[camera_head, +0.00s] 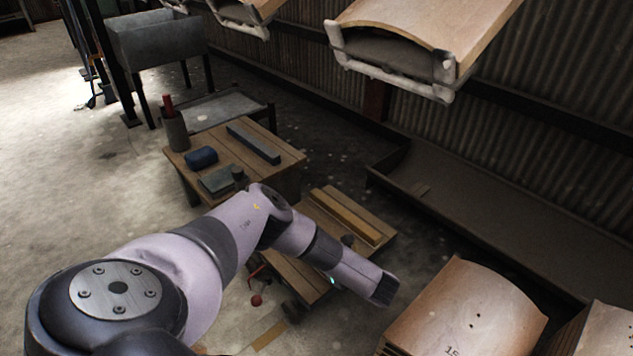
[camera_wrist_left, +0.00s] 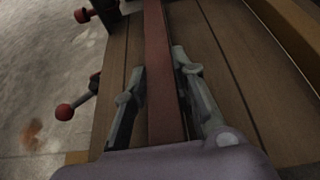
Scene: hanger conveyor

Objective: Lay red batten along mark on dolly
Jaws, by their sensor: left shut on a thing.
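A long, narrow red batten (camera_wrist_left: 158,60) runs up the middle of the left wrist view, over the wooden planks of the dolly (camera_wrist_left: 220,60). My left gripper (camera_wrist_left: 160,85) is shut on it, one finger on each side. I cannot tell whether the batten touches the planks or hangs just above them. In the head view the dolly (camera_head: 299,277) stands low on the floor, and my left arm hides the batten and the fingers. I cannot make out the mark. My right gripper is not in view.
A yellowish wooden bar (camera_head: 345,217) lies along the dolly's far side. Red-knobbed clamps (camera_wrist_left: 66,111) stick out at its left edge. A wooden table (camera_head: 275,137) with tools stands behind. Curved wooden panels (camera_head: 470,310) stand at the right front; others hang overhead.

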